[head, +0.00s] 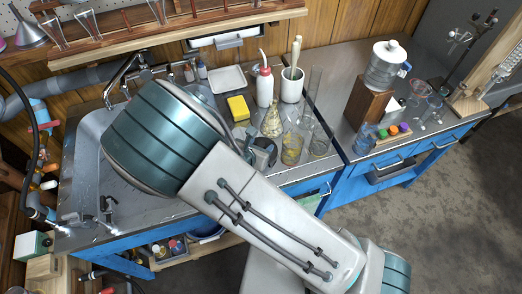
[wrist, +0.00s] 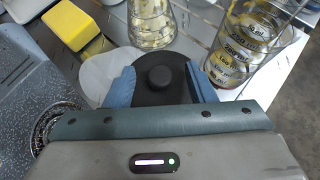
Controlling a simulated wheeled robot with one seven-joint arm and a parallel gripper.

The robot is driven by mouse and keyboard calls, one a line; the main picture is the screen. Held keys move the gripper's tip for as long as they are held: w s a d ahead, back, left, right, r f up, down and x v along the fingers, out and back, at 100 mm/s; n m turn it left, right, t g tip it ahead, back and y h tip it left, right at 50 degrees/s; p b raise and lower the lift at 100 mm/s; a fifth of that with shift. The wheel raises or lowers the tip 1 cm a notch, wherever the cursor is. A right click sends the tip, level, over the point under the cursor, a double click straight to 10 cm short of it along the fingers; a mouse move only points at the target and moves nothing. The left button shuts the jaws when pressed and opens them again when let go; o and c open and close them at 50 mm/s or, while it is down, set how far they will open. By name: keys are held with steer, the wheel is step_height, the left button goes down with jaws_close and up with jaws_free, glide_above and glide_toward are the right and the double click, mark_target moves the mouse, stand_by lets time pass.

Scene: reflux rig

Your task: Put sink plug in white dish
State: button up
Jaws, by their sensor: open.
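The sink plug (wrist: 160,88) is a black disc with a raised round knob, seen in the wrist view. My gripper (wrist: 159,86) is open, with its blue fingertips on either side of the plug; I cannot tell whether they touch it. In the head view my gripper (head: 262,153) is low over the counter, in front of the conical flask, and the plug cannot be made out there. A white square dish (head: 227,78) lies at the back of the counter, left of the white bottle, and looks empty.
A yellow sponge (head: 238,108) lies in front of the dish; it also shows in the wrist view (wrist: 70,25). A conical flask (head: 272,122) and glass beakers (head: 292,149) stand close around my gripper. A white squeeze bottle (head: 265,87) and a white crock (head: 292,86) stand behind.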

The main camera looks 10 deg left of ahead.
jaws_close()
steer(key=shift+r, duration=0.1)
